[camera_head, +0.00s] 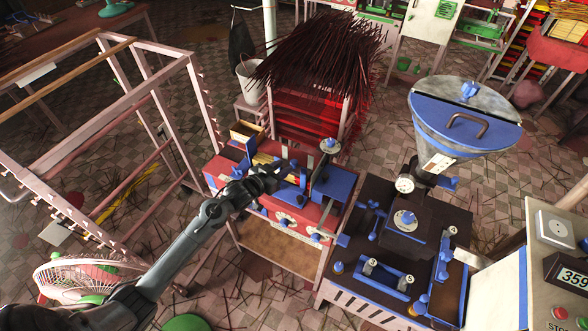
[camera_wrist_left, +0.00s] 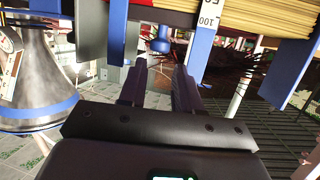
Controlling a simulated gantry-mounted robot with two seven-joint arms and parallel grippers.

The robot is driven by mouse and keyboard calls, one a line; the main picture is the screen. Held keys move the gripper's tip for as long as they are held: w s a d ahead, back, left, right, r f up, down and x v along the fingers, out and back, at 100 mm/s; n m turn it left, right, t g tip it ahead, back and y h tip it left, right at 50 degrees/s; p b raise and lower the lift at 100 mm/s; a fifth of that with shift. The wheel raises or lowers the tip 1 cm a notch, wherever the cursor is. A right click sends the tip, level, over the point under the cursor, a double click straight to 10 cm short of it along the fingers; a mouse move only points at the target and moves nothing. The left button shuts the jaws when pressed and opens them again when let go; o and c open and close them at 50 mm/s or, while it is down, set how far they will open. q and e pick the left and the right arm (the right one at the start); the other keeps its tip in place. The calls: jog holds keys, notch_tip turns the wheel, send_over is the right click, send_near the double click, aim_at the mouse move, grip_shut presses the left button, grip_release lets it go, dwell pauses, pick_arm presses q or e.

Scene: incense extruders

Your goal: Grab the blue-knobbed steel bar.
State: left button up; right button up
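In the head view my left gripper (camera_head: 277,176) is over the red bench machine (camera_head: 303,212) with blue plates, among its upper parts. In the left wrist view its two dark fingers (camera_wrist_left: 160,66) are apart with nothing between them. A blue knob (camera_wrist_left: 160,45) on a short stem shows just beyond the fingertips, roughly in line with the gap. Grey metal pieces (camera_wrist_left: 91,32) are near it; I cannot tell which is the knob's steel bar. In the head view I cannot make out this knob near the dark gripper. My right gripper is not in view.
A blue-knobbed round weight (camera_head: 328,146) stands right of the gripper. A dark machine (camera_head: 375,254) with a steel hopper (camera_head: 456,139) is on the right. A rack of dark red sticks (camera_head: 318,62) stands behind; a pink frame (camera_head: 118,105) is left. Blue plates (camera_wrist_left: 202,61) flank the fingers.

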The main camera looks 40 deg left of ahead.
aim_at(293, 163)
pick_arm(q)
jog(key=shift+f+x, duration=0.2)
jog(key=shift+x, duration=2.5)
jog(key=shift+s+d, duration=0.1)
jog(key=shift+d, duration=0.05)
grip_shut()
jog(key=shift+r, duration=0.15)
